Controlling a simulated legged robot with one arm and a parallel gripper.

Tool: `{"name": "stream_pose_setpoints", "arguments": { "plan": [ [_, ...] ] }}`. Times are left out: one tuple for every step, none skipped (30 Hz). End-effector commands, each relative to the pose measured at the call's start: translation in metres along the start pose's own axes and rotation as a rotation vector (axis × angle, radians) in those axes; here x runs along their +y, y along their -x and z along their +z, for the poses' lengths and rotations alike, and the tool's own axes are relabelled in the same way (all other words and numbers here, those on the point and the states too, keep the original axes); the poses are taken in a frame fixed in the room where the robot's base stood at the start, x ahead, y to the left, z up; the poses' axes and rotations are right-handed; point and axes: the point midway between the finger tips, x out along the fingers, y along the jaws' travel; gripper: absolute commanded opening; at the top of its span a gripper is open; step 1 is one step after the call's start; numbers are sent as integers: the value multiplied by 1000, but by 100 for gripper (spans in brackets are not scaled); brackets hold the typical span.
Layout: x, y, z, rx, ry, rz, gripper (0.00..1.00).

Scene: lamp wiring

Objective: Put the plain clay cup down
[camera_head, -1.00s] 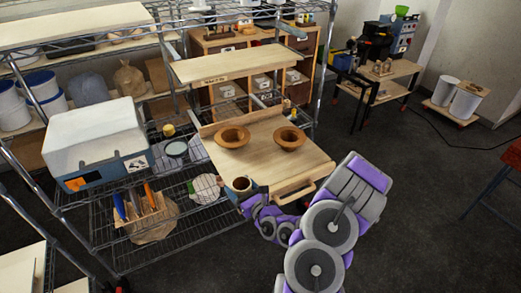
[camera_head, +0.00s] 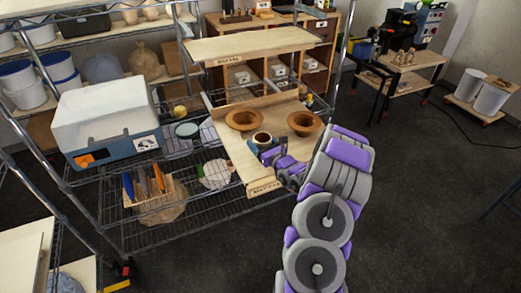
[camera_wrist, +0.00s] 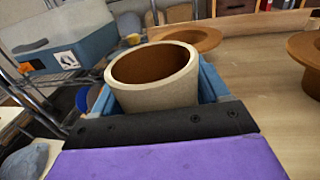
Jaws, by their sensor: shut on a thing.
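The plain clay cup (camera_wrist: 152,84) is upright between the blue jaws of my gripper (camera_head: 266,152), which is shut on it. The cup is cream outside and brown inside. In the head view the cup (camera_head: 262,138) is over the light wooden board (camera_head: 236,152), in front of two brown wide-rimmed bowls. In the wrist view the board (camera_wrist: 265,110) lies below and to the right of the cup. The cup's base is hidden by my gripper, so I cannot tell whether it touches the board.
The left bowl (camera_head: 244,119) is just behind the cup, and the right bowl (camera_head: 304,123) is to its right. A white and blue cooler box (camera_head: 105,120) stands on the wire shelf at the left. A raised wooden strip edges the board's back. Bare board shows left of the cup.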

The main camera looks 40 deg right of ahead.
Motion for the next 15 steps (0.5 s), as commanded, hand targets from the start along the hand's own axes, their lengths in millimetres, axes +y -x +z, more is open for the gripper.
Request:
{"name": "stream_pose_setpoints", "arguments": {
  "plan": [
    [-2, -2, 0, -1, 1, 0, 34],
    [-3, -4, 0, -1, 2, 0, 34],
    [-4, -7, 0, -1, 3, 1, 34],
    [-4, -7, -4, 0, 2, 1, 34],
    [-3, -6, -9, 1, 2, 2, 34],
    [-3, -6, -15, 2, 1, 1, 34],
    [-2, -6, -19, 3, 2, 2, 34],
    [-1, -6, -24, 4, 2, 3, 34],
    [-1, -5, -28, 4, 2, 1, 34],
    [-1, -5, -30, 4, 2, 2, 34],
    [-1, -5, -32, 4, 3, 2, 34],
    [-2, -5, -34, 2, 2, 1, 34],
    [-2, -5, -35, 1, 2, 1, 34],
    [-2, -6, -35, 0, 2, 1, 34],
    [-3, -6, -35, -1, 2, 1, 34]
  ]
}}
